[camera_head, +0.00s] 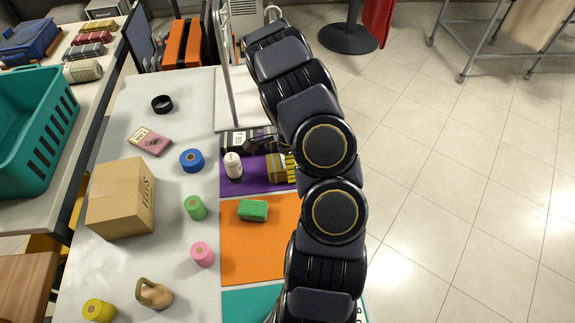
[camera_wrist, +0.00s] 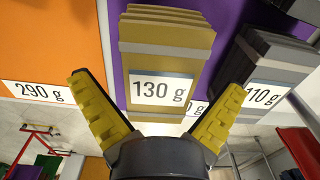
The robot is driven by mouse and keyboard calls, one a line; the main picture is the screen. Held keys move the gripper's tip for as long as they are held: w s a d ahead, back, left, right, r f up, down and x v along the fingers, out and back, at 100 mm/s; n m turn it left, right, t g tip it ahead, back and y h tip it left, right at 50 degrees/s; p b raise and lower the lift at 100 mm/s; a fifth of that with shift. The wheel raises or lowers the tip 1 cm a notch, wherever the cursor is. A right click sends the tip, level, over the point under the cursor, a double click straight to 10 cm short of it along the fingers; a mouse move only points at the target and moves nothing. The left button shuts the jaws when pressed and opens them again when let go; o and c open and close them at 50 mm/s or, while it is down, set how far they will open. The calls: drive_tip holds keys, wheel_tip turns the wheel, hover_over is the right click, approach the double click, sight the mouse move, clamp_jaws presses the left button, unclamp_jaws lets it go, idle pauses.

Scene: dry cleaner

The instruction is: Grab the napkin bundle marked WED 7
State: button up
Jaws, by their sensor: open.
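No WED 7 mark is legible in either view. My gripper (camera_wrist: 158,118) is open, its two yellow ridged fingers spread on either side of a mustard-yellow stacked block (camera_wrist: 165,45) with a white "130 g" label. Whether the fingers touch it I cannot tell. In the head view my gripper is mostly hidden by my arm, with yellow fingers (camera_head: 290,166) showing beside the mustard block (camera_head: 275,168). Several banded bundles lie on the far left counter, yellow (camera_head: 98,26), red (camera_head: 92,37), grey-green (camera_head: 84,49) and beige (camera_head: 82,71); their markings are too small to read.
A dark grey block (camera_wrist: 265,75) labelled "110 g" stands right of the mustard one. A carton (camera_head: 120,200) and teal basket (camera_head: 35,130) stand left.

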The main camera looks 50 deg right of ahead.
wheel_tip(320, 180, down, 2)
drive_tip(key=shift+f, duration=0.2)
drive_tip(key=c, duration=1.1)
drive_tip(key=shift+r, duration=0.1)
